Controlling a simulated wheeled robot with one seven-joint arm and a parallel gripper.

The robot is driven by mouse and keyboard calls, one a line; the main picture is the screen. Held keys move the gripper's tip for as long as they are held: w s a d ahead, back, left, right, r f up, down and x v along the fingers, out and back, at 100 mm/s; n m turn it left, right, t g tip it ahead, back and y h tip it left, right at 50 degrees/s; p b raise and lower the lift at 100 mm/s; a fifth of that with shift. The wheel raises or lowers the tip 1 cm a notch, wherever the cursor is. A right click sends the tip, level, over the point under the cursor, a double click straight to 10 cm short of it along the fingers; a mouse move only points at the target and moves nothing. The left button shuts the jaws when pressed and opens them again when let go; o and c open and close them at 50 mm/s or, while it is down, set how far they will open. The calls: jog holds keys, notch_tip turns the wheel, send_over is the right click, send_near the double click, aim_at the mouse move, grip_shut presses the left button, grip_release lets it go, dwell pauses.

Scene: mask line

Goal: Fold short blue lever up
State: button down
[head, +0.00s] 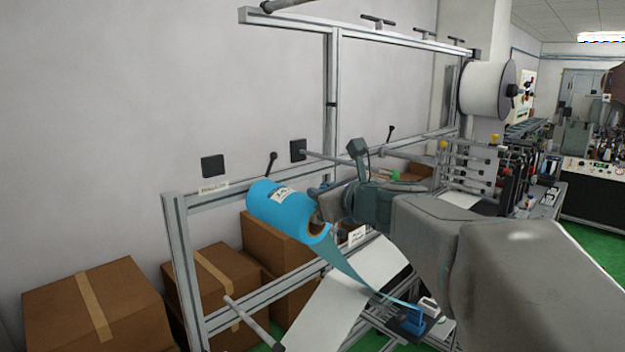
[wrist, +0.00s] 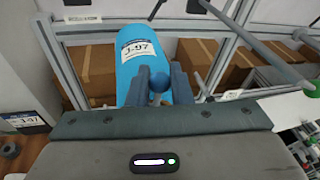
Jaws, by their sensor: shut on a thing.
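The short blue lever shows in the wrist view as a rounded blue knob (wrist: 158,84) between the two fingers. Its shaft and pivot are hidden, so I cannot tell its angle. My gripper (wrist: 161,74) is shut on this knob, with one dark finger on each side. In the head view my gripper (head: 331,203) reaches in from the right, near the end of a large blue roll. A small blue piece (head: 317,189) shows beside the fingers there; I cannot tell whether it is the lever.
The blue roll (head: 283,206), labelled J-97, hangs on the aluminium frame (head: 182,262). A blue web runs from it down to the right. Cardboard boxes (head: 95,307) stand behind the frame. A white reel (head: 487,89) and the machine (head: 490,170) are at the right.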

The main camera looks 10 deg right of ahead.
jog(key=shift+w+a+g, duration=0.1)
jog(key=shift+w+g, duration=0.05)
jog(key=shift+g, duration=0.15)
dwell(0.4)
jog(key=c, duration=1.3)
grip_release()
jog(key=shift+c, duration=0.2)
jog(key=b+v, duration=0.1)
jog(key=v, duration=1.2)
jog(key=shift+s+b, duration=0.35)
jog(key=shift+s, duration=0.05)
jog(key=shift+r, duration=0.15)
